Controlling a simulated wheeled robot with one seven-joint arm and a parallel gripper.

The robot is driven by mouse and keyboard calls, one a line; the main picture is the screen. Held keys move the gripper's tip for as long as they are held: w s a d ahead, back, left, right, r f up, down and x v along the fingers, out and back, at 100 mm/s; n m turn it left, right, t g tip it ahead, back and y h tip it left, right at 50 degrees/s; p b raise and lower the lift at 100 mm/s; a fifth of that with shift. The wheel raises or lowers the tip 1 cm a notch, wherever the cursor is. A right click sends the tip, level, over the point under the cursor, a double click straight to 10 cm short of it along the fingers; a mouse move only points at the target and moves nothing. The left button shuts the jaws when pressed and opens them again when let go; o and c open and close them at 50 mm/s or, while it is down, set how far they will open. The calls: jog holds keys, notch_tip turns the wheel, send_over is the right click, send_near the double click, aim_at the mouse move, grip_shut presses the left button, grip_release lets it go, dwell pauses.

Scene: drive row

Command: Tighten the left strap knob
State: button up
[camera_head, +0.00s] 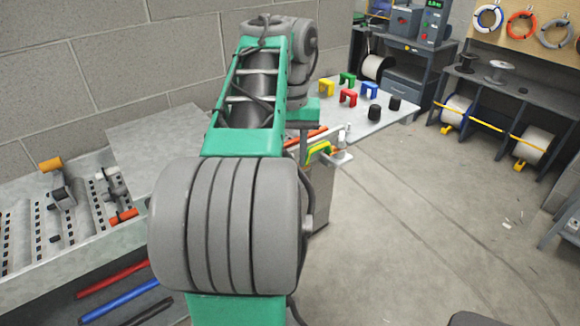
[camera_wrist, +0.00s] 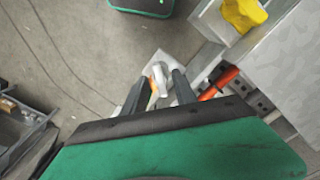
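In the head view a yellow strap (camera_head: 482,123) runs across the cable spools on the right-hand rack. A small yellow knob-like piece (camera_head: 445,130) hangs at its left part, and another (camera_head: 519,166) sits further right. How tight the left one is cannot be seen. My gripper (camera_wrist: 160,93) shows in the wrist view, its two dark fingers apart. A pale grey, rod-like part (camera_wrist: 161,75) shows between the fingertips; I cannot tell whether they touch it. The strap knobs are not recognisable in the wrist view. In the head view my arm hides most of the gripper, well left of the rack.
A grey table (camera_head: 385,122) with coloured blocks stands beyond my arm. A perforated fixture (camera_head: 20,235) with orange handles lies at left. An orange-red handle (camera_wrist: 218,82) lies right of my fingers in the wrist view. Open concrete floor (camera_head: 430,220) lies before the rack.

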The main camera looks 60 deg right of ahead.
jog(key=shift+c, duration=0.4)
grip_shut()
